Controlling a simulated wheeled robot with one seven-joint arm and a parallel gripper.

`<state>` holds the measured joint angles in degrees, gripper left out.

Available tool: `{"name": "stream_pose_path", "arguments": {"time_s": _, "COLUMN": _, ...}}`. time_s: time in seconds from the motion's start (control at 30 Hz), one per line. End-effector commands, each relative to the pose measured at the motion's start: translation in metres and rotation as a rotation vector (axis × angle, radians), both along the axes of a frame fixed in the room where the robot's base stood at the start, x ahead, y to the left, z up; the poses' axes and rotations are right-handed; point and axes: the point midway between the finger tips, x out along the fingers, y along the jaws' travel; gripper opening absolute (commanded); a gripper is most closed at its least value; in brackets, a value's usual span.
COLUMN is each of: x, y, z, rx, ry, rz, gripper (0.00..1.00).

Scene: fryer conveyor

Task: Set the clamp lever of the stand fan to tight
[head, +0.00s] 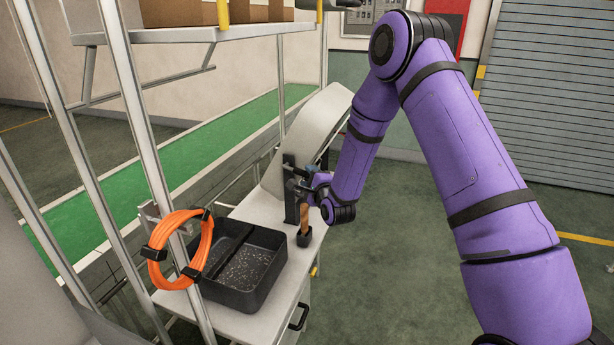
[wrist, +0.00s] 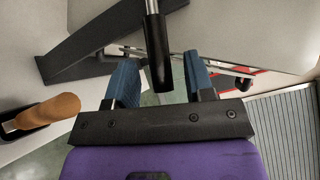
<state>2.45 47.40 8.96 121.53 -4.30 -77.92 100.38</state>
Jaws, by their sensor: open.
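In the wrist view, a metal rod with a black grip (wrist: 158,60), which looks like the clamp lever, comes down from the top edge. Its lower end shows between the two blue fingers of my gripper (wrist: 158,78). The fingers are apart, with a gap on both sides of the grip; I cannot tell how deep it lies between them. In the head view my gripper (head: 312,178) is beside a black upright post (head: 290,190) on the bench, below a large pale curved housing (head: 312,130). The lever is not clear there, and its setting cannot be read.
A wooden handle (head: 304,217) stands close below my gripper; it also shows at left in the wrist view (wrist: 50,112). A black tray (head: 240,293) sits on the white bench (head: 212,318). An orange cable coil (head: 160,248) hangs on the frame. Open floor lies right.

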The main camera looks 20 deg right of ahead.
Motion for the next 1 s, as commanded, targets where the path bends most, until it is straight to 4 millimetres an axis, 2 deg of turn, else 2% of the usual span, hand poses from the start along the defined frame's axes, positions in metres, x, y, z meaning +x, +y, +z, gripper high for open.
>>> {"name": "stream_pose_path", "arguments": {"time_s": 0.2, "x": 0.017, "y": 0.002, "z": 0.0, "rx": 0.0, "ry": -0.001, "rz": 0.0, "gripper": 0.48}}
{"name": "stream_pose_path", "arguments": {"time_s": 0.5, "x": 0.019, "y": 0.003, "z": 0.0, "rx": 0.0, "ry": 0.001, "rz": 0.0, "gripper": 0.48}}
{"name": "stream_pose_path", "arguments": {"time_s": 0.53, "x": 0.019, "y": 0.003, "z": 0.0, "rx": 0.0, "ry": 0.001, "rz": 0.0, "gripper": 0.46}}
{"name": "stream_pose_path", "arguments": {"time_s": 0.73, "x": 0.019, "y": 0.002, "z": 0.0, "rx": 0.0, "ry": 0.001, "rz": 0.0, "gripper": 0.0}}
{"name": "stream_pose_path", "arguments": {"time_s": 1.0, "x": 0.019, "y": 0.002, "z": 0.005, "rx": -0.034, "ry": 0.023, "rz": -0.002, "gripper": 0.0}}
